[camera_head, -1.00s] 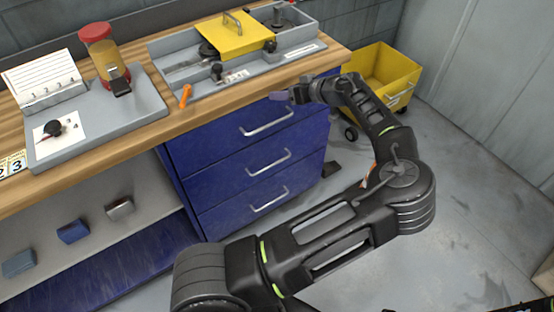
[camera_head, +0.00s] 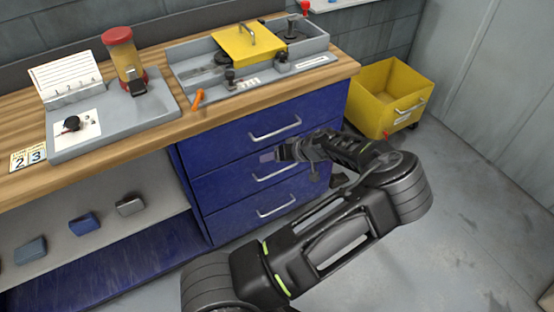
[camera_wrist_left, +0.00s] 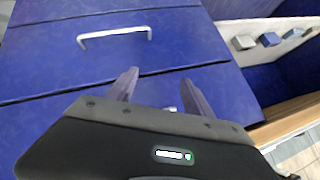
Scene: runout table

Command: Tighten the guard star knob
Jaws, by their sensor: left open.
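The yellow guard plate (camera_head: 246,43) with a metal handle lies over the grey tray (camera_head: 318,47) on the workbench. A dark knob (camera_head: 282,64) sits by its front right corner, and another dark knob (camera_head: 230,76) stands in front of it; I cannot tell which is the star knob, or how tight either is. My left gripper (camera_head: 269,156) is in front of the blue drawers, below the bench top and well apart from the guard. In the left wrist view its two fingers (camera_wrist_left: 162,92) are spread and empty, facing the drawer fronts. My right gripper is not in view.
An orange-handled tool (camera_head: 199,98) lies at the tray's front edge. A red-lidded jar (camera_head: 120,50) stands on a grey board at left. A yellow bin (camera_head: 385,98) stands right of the bench. Drawer handles (camera_head: 275,130) stick out near my arm.

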